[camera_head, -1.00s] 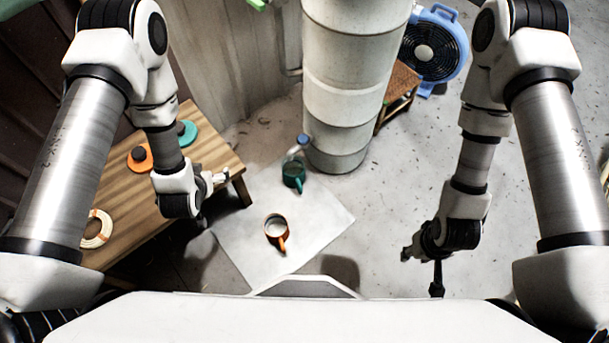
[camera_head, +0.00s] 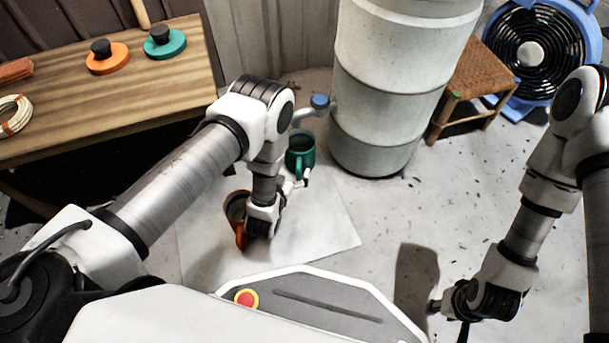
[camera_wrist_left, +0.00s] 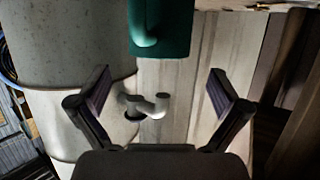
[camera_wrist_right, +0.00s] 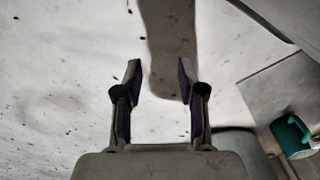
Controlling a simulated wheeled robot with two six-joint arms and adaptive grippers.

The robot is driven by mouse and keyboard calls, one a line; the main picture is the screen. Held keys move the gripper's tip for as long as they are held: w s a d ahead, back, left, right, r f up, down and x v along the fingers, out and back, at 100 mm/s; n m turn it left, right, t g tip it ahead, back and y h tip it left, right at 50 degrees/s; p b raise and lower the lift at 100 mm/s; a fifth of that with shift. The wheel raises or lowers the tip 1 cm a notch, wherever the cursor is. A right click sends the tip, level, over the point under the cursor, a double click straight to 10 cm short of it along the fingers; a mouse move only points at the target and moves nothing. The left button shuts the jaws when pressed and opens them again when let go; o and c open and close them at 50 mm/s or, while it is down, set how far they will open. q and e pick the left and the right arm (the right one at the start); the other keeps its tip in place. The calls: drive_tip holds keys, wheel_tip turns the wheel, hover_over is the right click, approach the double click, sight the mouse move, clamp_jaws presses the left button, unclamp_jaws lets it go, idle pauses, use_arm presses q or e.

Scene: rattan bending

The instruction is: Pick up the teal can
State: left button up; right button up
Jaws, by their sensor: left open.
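The teal can (camera_head: 300,152) has a handle and stands on the pale mat (camera_head: 330,232) in the head view. It shows at the top of the left wrist view (camera_wrist_left: 172,28), just beyond the fingers, and in the right wrist view (camera_wrist_right: 288,137). My left gripper (camera_head: 303,178) is close to the can on its near side. Its fingers (camera_wrist_left: 160,88) are spread, with nothing between them. My right gripper (camera_head: 438,307) is at the lower right, away from the can. Its fingers (camera_wrist_right: 160,75) are apart and empty.
An orange mug (camera_head: 236,208) stands on the mat, partly hidden by my left arm. A large pale barrel (camera_head: 395,90) with a pipe and blue cap (camera_head: 320,101) is behind the can. A wooden table (camera_head: 120,105) is left, a stool (camera_head: 478,75) and blue fan (camera_head: 540,55) right.

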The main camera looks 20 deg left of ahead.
sight(295, 156)
use_arm(q)
drive_tip(key=b+x, duration=0.3)
drive_tip(key=f+b+x, duration=0.1)
drive_tip(key=b+x, duration=0.2)
drive_tip(key=x, duration=0.1)
drive_tip(key=shift+f, duration=0.25)
drive_tip(key=shift+w, duration=0.25)
drive_tip(key=shift+r, duration=0.2)
drive_tip(key=c, duration=1.6)
drive_tip(key=shift+c, duration=0.2)
use_arm(e)
wheel_tip(295, 156, down, 7)
drive_tip(key=w, duration=0.1)
drive_tip(key=shift+w+t, duration=0.3)
drive_tip(key=shift+w, duration=0.05)
use_arm(q)
drive_tip(key=shift+r, duration=0.15)
